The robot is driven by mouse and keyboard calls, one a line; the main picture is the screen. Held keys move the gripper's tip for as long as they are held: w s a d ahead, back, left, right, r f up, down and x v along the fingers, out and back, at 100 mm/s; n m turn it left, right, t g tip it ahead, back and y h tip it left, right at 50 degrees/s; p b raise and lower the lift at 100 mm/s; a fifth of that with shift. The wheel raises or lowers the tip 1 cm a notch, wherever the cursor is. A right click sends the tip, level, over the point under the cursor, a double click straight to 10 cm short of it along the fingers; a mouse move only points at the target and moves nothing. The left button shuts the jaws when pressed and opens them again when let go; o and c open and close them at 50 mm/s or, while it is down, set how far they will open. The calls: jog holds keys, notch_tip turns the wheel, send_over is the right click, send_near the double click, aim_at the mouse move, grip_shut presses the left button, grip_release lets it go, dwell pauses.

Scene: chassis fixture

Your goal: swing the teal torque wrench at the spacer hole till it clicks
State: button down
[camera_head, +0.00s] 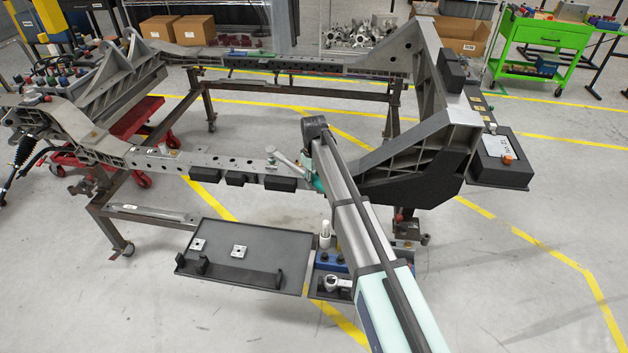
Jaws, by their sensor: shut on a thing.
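The teal torque wrench (319,184) is at the right part of the near chassis rail (215,167), beside my arm. A silver bar (288,161) slants up and left from the teal part, over the rail. My gripper (316,172) is at the wrench, shut on it, and my own arm link covers most of the gripper. The near rail has a row of holes along its side. I cannot tell which one is the spacer hole, nor whether the wrench is seated in it.
A black tray (262,270) with two small plates sits in front of the rail, beside a blue socket holder (330,262). Black blocks (237,179) hang along the rail. A large bracket (425,160) rises close to my arm's right. A green cart (553,35) stands behind.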

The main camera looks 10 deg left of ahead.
jog(key=shift+s+a, duration=0.15)
jog(key=shift+s, duration=0.05)
jog(key=shift+r+p, duration=0.65)
jog(key=shift+r, duration=0.6)
dwell(0.5)
jog(key=shift+r+p, duration=1.15)
jog(key=shift+r, duration=1.2)
jog(key=shift+w, duration=0.1)
